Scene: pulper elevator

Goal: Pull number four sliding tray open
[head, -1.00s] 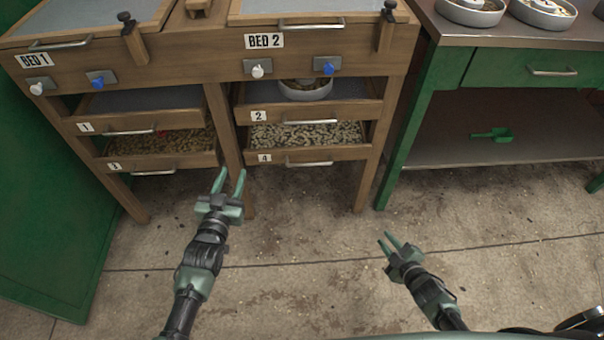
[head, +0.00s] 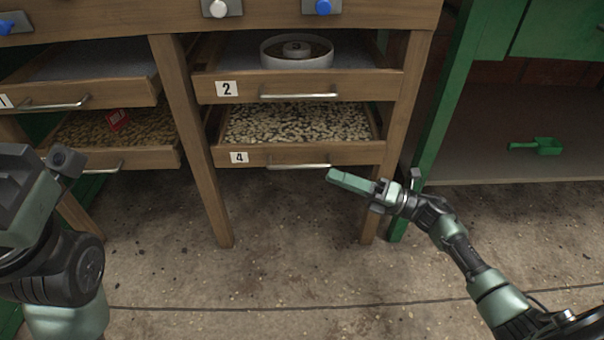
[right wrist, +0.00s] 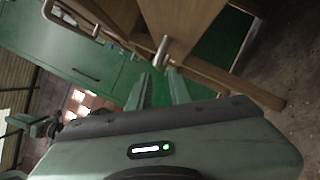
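The number 4 tray (head: 345,153) is the lower wooden tray under bed 2, with pale beans or nuts inside, a "4" label at its left and a metal bar handle (head: 298,166). My right gripper (head: 332,176) is just right of and below that handle in the head view, fingers pointing left. In the right wrist view, its two fingers (right wrist: 160,82) are apart with nothing between them, and a metal handle end (right wrist: 162,50) shows just beyond the tips. My left arm fills the lower left of the head view; its gripper (head: 20,190) shows only partly, fingertips not visible.
The number 2 tray (head: 375,84) with a white bowl (head: 297,51) is directly above. Wooden legs (head: 205,170) flank the trays. A green bench (head: 435,150) with a green scoop (head: 540,146) stands right. The floor (head: 270,260) in front is clear.

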